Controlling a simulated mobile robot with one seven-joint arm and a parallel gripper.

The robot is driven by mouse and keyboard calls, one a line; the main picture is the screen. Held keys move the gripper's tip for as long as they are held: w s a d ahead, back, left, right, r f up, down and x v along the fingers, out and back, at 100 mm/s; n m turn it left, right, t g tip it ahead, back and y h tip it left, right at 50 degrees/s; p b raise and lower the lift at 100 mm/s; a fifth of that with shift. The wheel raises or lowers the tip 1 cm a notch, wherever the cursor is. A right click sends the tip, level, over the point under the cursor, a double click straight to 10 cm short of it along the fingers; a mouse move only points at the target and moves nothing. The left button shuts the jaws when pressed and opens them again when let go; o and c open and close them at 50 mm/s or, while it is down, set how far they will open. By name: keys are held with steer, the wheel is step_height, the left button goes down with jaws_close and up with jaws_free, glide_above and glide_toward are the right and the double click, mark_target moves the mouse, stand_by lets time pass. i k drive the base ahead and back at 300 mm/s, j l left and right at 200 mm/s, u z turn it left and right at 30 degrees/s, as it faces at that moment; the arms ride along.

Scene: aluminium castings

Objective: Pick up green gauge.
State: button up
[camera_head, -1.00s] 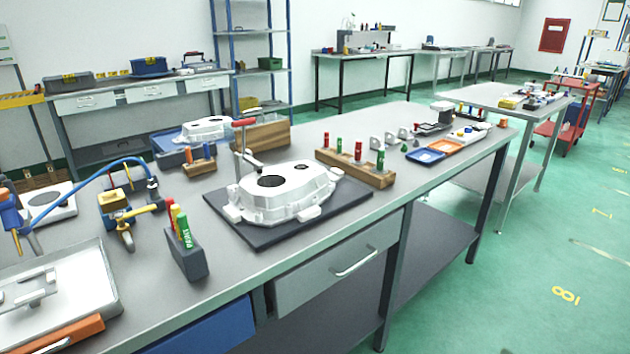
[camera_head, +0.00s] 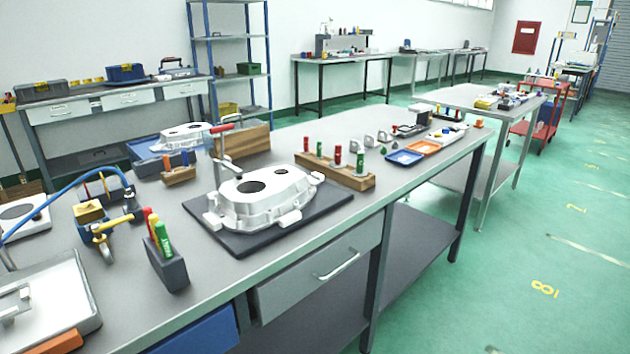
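A wooden block (camera_head: 340,174) stands on the grey workbench (camera_head: 237,273), right of the white casting. Several red and green upright pieces stand in it, gauge-like in form. One green gauge (camera_head: 361,160) is at its right end, and another green piece (camera_head: 319,150) is nearer its left end. A green marker-like piece (camera_head: 163,239) with white lettering stands in a dark holder (camera_head: 166,268) at the bench front left. I cannot tell for certain which is the task's gauge. My gripper is not in view.
The white casting (camera_head: 264,196) sits on a dark plate (camera_head: 322,211), with a red-handled clamp (camera_head: 222,150) at its back left. Blue (camera_head: 404,158) and orange (camera_head: 424,147) trays lie farther right. Green floor (camera_head: 480,270) is clear at right.

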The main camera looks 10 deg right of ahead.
mark_target(360, 172)
steer(key=i+l+u, duration=0.25)
steer(key=l, duration=0.45)
steer(key=i+l+u, duration=0.3)
steer(key=l, duration=0.45)
steer(key=l+u, duration=0.25)
steer(key=l, duration=0.5)
steer(key=l+u, duration=0.25)
steer(key=l, duration=0.55)
steer(key=i, duration=0.5)
